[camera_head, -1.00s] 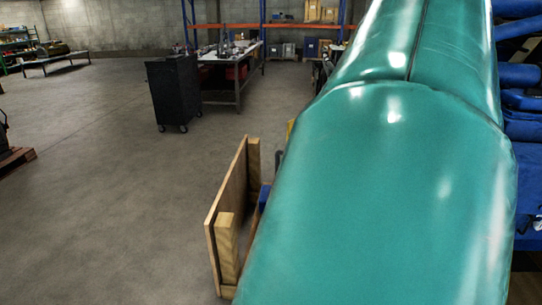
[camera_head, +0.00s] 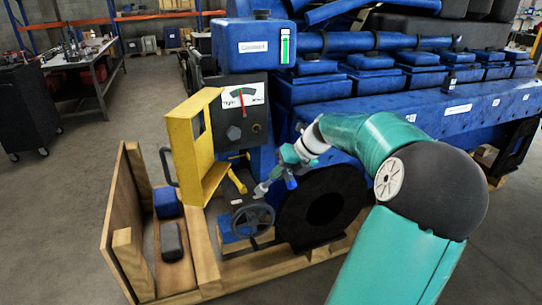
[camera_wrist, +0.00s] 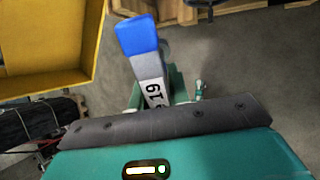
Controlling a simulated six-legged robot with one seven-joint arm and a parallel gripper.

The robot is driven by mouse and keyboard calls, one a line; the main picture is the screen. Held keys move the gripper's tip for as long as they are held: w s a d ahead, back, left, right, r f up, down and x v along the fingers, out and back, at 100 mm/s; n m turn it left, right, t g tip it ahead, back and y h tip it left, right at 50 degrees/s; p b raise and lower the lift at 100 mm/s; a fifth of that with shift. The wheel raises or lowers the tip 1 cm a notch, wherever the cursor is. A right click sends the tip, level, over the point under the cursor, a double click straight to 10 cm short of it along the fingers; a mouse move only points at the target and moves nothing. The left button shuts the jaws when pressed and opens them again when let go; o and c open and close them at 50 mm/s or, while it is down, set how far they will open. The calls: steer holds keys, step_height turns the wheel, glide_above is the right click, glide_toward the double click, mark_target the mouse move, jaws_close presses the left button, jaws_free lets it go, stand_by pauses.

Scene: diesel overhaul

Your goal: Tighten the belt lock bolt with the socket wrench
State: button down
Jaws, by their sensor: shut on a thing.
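My gripper (camera_head: 284,172) is shut on the socket wrench, in front of the blue engine's lower front. In the wrist view, the socket wrench (camera_wrist: 153,82) shows a grey body marked 19 and a blue end. In the head view, the wrench's blue end (camera_head: 291,183) shows beside the gripper, and its other end points down-left. A gauge panel (camera_head: 256,131) stands above and left of the gripper, with a red needle and a dark bolt-like knob (camera_head: 234,132). I cannot tell whether this is the belt lock bolt. The wrench is apart from that knob.
A yellow guard (camera_head: 192,150) stands left of the panel. Below are a handwheel (camera_head: 253,219) and a large black wheel (camera_head: 320,205). A wooden crate wall (camera_head: 124,218) and two blocks are at the left.

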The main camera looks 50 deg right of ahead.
mark_target(268, 183)
steer(key=w+f+m+t, duration=0.1)
steer(key=w+f+t, duration=0.1)
steer(key=w+d+f+m+t+h, duration=0.1)
steer(key=f, duration=0.2)
steer(key=w+d+f+m+t, duration=0.1)
steer(key=w+f+t, duration=0.1)
steer(key=shift+w+f+t+h, duration=0.3)
steer(key=shift+f+h, duration=0.05)
steer(key=shift+h, duration=0.05)
step_height(268, 183, up, 10)
steer(key=s+d+f+m+t+h, duration=0.1)
steer(key=d+m+t+h, duration=0.2)
steer(key=m+h, duration=0.5)
steer(key=w+d+n, duration=0.2)
steer(key=w+n, duration=0.1)
steer(key=n, duration=1.4)
steer(key=w+d+n+h, duration=0.1)
steer(key=w+n, duration=0.2)
steer(key=n, duration=1.4)
steer(key=shift+d+r+n+h, duration=0.25)
steer(key=shift+d+n+h, duration=0.05)
steer(key=shift+d+n, duration=0.1)
